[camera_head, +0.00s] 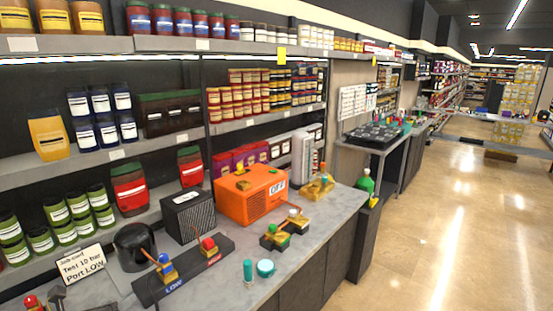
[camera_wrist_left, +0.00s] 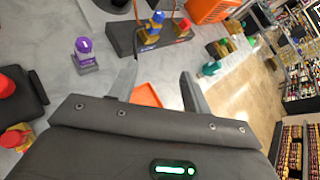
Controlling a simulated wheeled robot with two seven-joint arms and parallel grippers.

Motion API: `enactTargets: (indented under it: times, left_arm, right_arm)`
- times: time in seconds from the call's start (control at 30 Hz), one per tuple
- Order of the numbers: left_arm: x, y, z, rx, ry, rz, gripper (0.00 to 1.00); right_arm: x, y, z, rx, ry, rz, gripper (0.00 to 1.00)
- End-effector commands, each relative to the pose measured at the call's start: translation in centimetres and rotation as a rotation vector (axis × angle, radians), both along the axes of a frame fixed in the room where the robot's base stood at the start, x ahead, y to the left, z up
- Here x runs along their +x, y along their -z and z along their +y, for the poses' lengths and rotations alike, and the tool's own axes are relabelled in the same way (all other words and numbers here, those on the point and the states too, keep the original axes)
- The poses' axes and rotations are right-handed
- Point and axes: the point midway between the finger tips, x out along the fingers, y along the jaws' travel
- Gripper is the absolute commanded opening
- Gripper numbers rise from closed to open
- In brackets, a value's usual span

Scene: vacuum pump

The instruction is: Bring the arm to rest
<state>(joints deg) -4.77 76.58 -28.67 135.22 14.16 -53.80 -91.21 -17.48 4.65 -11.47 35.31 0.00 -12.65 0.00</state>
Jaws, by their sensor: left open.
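My left gripper (camera_wrist_left: 160,68) shows in the left wrist view with its two fingers spread apart and nothing between the tips. It hangs above the grey counter, and an orange flat piece (camera_wrist_left: 146,95) lies below, seen between the fingers. In the head view only dark parts at the lower left edge could belong to this arm, and I cannot tell the fingers there. My right gripper shows in neither view. The orange pump box (camera_head: 252,195) marked OFF stands on the counter. The black port block (camera_head: 190,270) with a blue knob and a red knob lies in front of it.
A job card (camera_head: 80,264) reads "Test 10 bar Port LOW". A purple-topped piece (camera_wrist_left: 84,52) stands near the gripper in the wrist view. Stocked shelves line the back; the right floor is open.

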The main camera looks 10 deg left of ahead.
Motion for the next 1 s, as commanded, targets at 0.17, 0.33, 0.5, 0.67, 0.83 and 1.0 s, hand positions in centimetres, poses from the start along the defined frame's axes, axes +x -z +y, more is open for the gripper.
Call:
enactTargets:
  times: [0.17,0.33,0.5,0.67,0.83,1.0]
  left_arm:
    - [-1.2,3.4,-2.9,-0.250,-0.127,0.043,0.49]
    - [-3.5,7.3,-6.0,-0.566,-0.336,0.105,0.49]
    - [-8.6,12.2,-10.0,-1.012,-0.742,0.192,0.49]
    - [-13.8,15.6,-13.3,-1.340,-1.167,0.244,0.49]
    - [-17.9,17.4,-15.9,-1.545,-1.530,0.247,0.49]
    - [-21.4,18.4,-18.0,-1.670,-1.843,0.227,0.49]
  right_arm:
    - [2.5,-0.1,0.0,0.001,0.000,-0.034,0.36]
    - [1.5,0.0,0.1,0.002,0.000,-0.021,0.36]
    - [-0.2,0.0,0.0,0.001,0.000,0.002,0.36]
    - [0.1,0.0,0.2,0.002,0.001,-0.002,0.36]
    - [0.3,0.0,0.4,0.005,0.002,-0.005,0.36]
    - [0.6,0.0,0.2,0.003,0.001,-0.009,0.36]
